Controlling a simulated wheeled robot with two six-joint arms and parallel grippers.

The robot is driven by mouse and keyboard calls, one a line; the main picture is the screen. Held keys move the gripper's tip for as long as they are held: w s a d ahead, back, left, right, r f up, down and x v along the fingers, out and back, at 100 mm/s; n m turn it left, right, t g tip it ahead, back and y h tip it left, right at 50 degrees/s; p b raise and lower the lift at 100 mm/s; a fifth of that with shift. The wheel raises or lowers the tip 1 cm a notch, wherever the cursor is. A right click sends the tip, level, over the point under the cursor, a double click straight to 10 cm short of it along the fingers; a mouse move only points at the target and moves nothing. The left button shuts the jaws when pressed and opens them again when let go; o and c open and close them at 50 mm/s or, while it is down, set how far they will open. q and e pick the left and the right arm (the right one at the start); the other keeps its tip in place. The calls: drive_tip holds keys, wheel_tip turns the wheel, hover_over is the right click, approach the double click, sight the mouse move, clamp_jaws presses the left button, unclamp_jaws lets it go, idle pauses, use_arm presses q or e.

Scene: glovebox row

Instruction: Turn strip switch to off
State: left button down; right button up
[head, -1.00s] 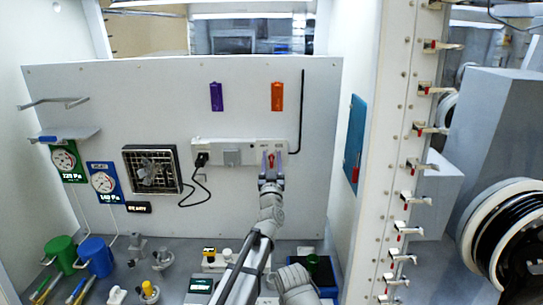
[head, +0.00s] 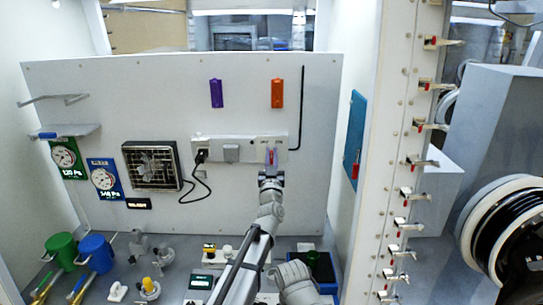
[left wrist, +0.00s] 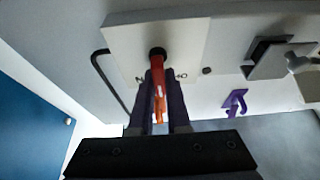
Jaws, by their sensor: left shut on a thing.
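The white power strip (head: 215,149) is fixed across the back panel, with a black plug (head: 201,157) at its left and a grey cover beside it. Its switch is a red lever (left wrist: 157,75) at the strip's right end, on a white plate (left wrist: 120,45) in the left wrist view. My left gripper (head: 271,160) is at that end of the strip, its fingers on either side of the lever and shut on it. The gripper (left wrist: 158,103) partly hides the lever. The lettering on the plate is too small to read. My right gripper does not show clearly.
A fan (head: 152,166) and gauges (head: 104,180) are on the panel at left. Purple (head: 216,93) and orange (head: 277,94) holders hang above the strip. Green (head: 61,248) and blue (head: 96,251) mugs and several small items stand on the floor below.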

use_arm(q)
drive_tip(key=shift+n, duration=0.4)
drive_tip(key=n+y, duration=0.2)
drive_tip(key=n, duration=0.1)
drive_tip(key=shift+a+n, duration=0.15)
drive_tip(key=shift+n, duration=0.15)
drive_tip(key=shift+a+n+g+y+p, duration=0.1)
drive_tip(key=shift+n+g+y+p, duration=0.15)
drive_tip(key=shift+n+y, duration=0.65)
drive_tip(key=shift+a+n+g+y+p, duration=0.1)
drive_tip(key=shift+n+g+y+p, duration=0.25)
drive_tip(key=shift+n, duration=0.95)
drive_tip(key=shift+f+y, duration=0.1)
drive_tip(key=shift+y, duration=0.15)
drive_tip(key=c, duration=0.9)
unclamp_jaws()
drive_tip(key=shift+a+f, duration=0.1)
